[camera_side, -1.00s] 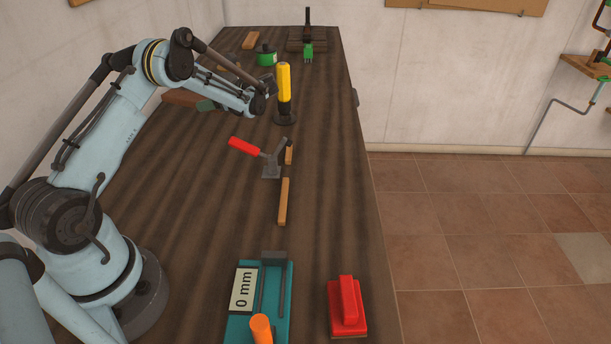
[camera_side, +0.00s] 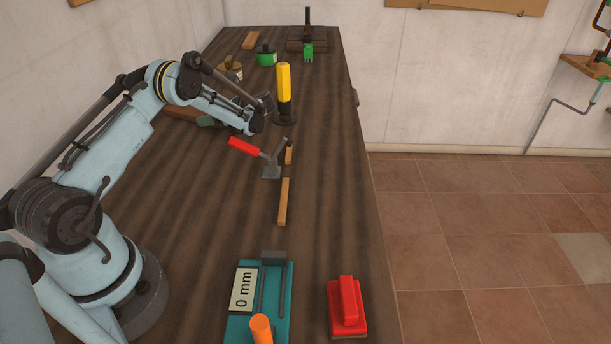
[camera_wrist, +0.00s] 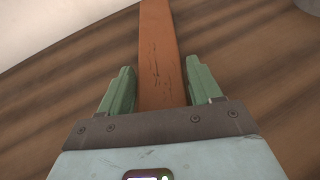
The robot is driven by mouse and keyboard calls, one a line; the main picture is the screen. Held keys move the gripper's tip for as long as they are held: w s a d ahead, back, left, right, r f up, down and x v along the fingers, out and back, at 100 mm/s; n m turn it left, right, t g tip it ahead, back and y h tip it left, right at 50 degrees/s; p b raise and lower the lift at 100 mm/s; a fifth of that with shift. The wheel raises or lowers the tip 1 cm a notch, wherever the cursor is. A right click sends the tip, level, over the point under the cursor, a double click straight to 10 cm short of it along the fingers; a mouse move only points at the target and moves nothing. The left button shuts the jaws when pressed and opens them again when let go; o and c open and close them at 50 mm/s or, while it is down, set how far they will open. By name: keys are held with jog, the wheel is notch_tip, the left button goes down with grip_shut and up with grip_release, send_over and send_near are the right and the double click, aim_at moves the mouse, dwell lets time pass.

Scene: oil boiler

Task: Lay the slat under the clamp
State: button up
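The reddish-brown slat (camera_wrist: 162,60) runs up the middle of the wrist view between the green fingers of my gripper (camera_wrist: 162,90). The clamp (camera_side: 271,170) has a red handle (camera_side: 244,147) sticking out to the left and stands mid-table, apart from the slat, nearer the camera and to the right.
Wooden strips, one longer (camera_side: 283,202) and one short (camera_side: 289,154), lie beside the clamp. A yellow-handled tool (camera_side: 284,92) stands upright behind it. A teal gauge (camera_side: 270,300) and a red block (camera_side: 347,308) are in front. The table left of the clamp is clear.

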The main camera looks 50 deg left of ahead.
jog(key=shift+o, duration=1.4)
jog(key=shift+r, duration=0.1)
jog(key=v, duration=1.1)
jog(key=shift+w+d+r, duration=0.3)
jog(key=shift+d+r, duration=0.25)
jog(key=shift+r, duration=0.05)
jog(key=s+d+r+n+t+h, duration=0.3)
jog(key=d+r+n+t+h, duration=0.3)
jog(key=d+r, duration=0.45)
jog(key=s+d+f+n+t+h, duration=0.1)
jog(key=s+d+n+t+h, duration=0.5)
jog(key=s+d, duration=0.7)
jog(key=d+n, duration=0.1)
jog(key=d, duration=0.2)
jog(key=shift+d+f+h, duration=0.3)
jog(key=shift+d, duration=0.05)
jog(key=shift+a, duration=0.1)
